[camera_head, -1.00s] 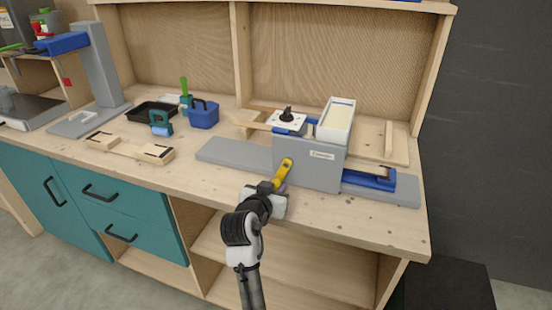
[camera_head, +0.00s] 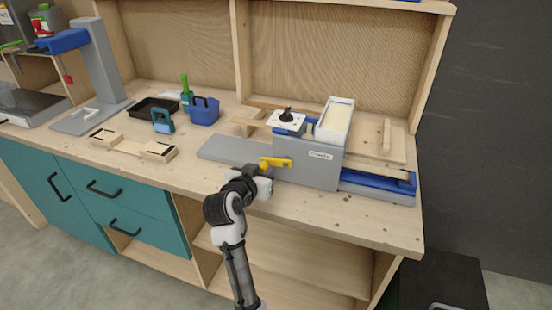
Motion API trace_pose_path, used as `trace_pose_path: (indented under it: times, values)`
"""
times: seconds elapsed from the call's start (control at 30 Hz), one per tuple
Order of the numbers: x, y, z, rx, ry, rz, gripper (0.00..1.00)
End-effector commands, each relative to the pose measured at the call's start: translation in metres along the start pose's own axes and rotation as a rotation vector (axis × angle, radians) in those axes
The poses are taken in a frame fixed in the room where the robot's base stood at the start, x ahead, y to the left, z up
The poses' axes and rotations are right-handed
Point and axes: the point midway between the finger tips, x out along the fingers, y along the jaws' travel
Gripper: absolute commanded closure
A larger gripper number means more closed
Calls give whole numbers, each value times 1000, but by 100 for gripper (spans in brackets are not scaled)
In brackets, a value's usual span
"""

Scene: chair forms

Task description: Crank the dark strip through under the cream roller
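A grey machine housing (camera_head: 308,165) stands on a long grey base on the bench. A yellow crank (camera_head: 277,162) on its front points left, about level. My gripper (camera_head: 264,172) is at the crank's outer end and appears closed on its knob; the fingertips are mostly hidden. A blue carriage (camera_head: 375,184) sticks out of the housing's right side, carrying a pale strip with a dark end (camera_head: 406,177). Whether this is the dark strip I cannot tell. A white box with a cream top (camera_head: 337,117) sits on the housing; no roller can be made out.
A white plate with a black knob (camera_head: 287,120) is beside the box. The bench front right of my gripper is clear.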

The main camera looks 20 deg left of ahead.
Motion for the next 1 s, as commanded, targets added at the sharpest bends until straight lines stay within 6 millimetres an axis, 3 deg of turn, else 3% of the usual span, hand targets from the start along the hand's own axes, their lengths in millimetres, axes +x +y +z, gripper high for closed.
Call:
trace_pose_path:
  times: [0.03, 0.2, 0.53, 1.0]
  values:
    - [-1, -2, -2, 0, 3, -4, 68]
    - [0, 0, -1, 0, 1, -1, 45]
    - [-4, 0, 1, 0, -1, 2, 45]
    - [-56, 1, 18, 0, -2, 1, 45]
